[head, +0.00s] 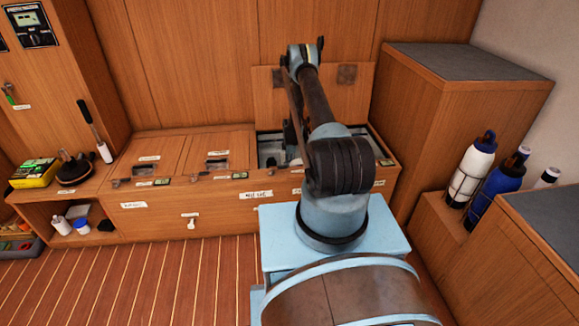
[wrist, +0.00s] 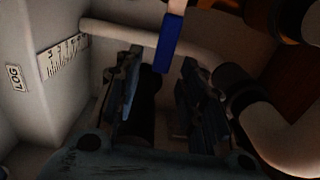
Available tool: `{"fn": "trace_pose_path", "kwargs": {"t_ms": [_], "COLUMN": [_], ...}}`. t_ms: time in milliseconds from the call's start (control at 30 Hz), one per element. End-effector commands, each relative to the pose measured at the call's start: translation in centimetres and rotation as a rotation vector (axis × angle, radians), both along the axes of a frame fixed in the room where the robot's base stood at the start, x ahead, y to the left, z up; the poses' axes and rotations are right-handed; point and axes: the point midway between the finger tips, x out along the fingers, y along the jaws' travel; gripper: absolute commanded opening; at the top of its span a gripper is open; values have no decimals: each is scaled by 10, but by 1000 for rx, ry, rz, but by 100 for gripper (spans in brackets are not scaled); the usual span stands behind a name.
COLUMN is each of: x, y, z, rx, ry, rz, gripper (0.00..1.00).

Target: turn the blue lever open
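The blue lever (wrist: 168,42) shows in the wrist view as a flat blue bar, top centre, running down toward the gap between my fingers. My gripper (wrist: 159,68) is open, with one dark finger on each side of the gap. The lever's lower end lies at the gap; I cannot tell whether a finger touches it. A dark cylindrical part (wrist: 143,112) shows between the fingers. In the head view my arm reaches down into the open locker (head: 270,148), and the lever is hidden there.
In the wrist view a pale pipe (wrist: 118,33) crosses behind the fingers, and a thick pale hose (wrist: 278,138) curves close on the right. A white wall with a scale (wrist: 63,56) stands left. In the head view the raised lid (head: 268,98) stands behind the locker.

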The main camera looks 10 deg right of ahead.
Motion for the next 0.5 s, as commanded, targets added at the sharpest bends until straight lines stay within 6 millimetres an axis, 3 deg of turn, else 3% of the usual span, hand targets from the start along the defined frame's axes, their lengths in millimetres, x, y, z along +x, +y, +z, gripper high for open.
{"fn": "trace_pose_path", "kwargs": {"t_ms": [433, 467, 500], "x": [0, 0, 0], "y": [0, 0, 0], "z": [-9, -9, -9], "rx": [0, 0, 0], "ry": [0, 0, 0], "rz": [0, 0, 0], "gripper": [37, 34, 25]}}
